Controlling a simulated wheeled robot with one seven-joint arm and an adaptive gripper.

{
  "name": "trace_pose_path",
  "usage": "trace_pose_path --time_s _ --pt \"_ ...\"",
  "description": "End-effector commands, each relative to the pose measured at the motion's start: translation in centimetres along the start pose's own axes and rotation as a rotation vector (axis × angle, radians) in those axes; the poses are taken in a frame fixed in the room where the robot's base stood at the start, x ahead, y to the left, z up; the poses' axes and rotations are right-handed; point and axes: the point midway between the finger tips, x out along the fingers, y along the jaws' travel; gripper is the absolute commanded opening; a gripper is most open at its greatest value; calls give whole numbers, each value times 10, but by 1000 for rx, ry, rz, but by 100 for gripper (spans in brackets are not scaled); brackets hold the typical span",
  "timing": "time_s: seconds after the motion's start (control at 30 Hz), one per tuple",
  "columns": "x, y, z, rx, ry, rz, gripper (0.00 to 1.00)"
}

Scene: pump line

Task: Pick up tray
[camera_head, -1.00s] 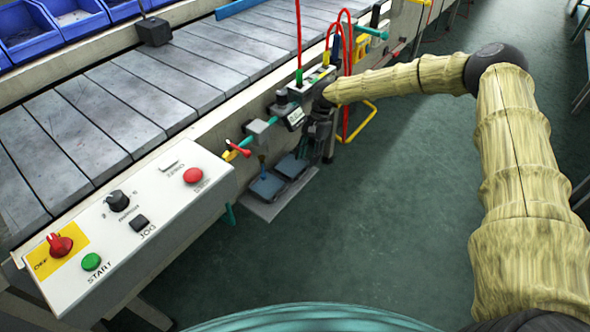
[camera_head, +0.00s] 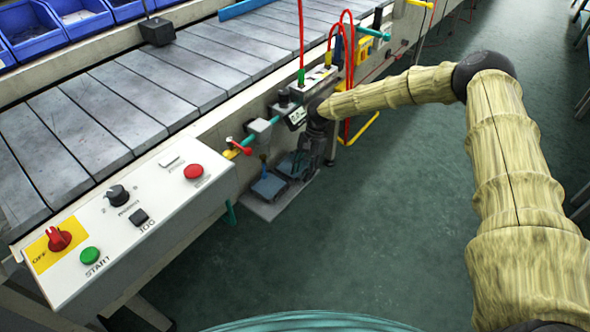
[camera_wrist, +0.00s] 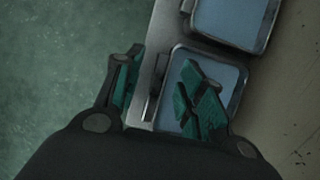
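Two shallow blue-grey trays sit side by side on a light grey plate (camera_head: 262,211) below the conveyor's side. The nearer tray (camera_head: 268,188) is clear of my gripper. My gripper (camera_head: 303,166) points down over the farther tray and partly hides it. In the wrist view, my gripper (camera_wrist: 163,85) is open with teal fingertips. One finger is left of the plate's edge and the other overlaps the blue face of a tray (camera_wrist: 232,82). That tray's left rim lies between the fingers; I cannot tell whether they touch it. The other tray (camera_wrist: 232,18) is at the top.
A control box (camera_head: 130,215) with buttons juts out at the left. The slatted conveyor (camera_head: 120,105) runs behind, with blue bins (camera_head: 45,35) beyond. Red hoses (camera_head: 349,75) and a yellow bar (camera_head: 362,128) are close to my wrist. The green floor (camera_head: 370,230) is open at right.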

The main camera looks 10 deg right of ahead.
Motion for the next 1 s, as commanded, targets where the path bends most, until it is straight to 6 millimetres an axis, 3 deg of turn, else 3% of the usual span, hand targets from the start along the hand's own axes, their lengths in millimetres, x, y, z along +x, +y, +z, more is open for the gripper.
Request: trace_pose_path --time_s 0.27,0.4,0.5,1.0 --pt "2 0 -1 1 -1 -1 39" --pt "2 0 -1 1 0 0 14" --pt "2 1 -1 1 0 0 0" --pt "-6 0 2 0 0 -1 0"
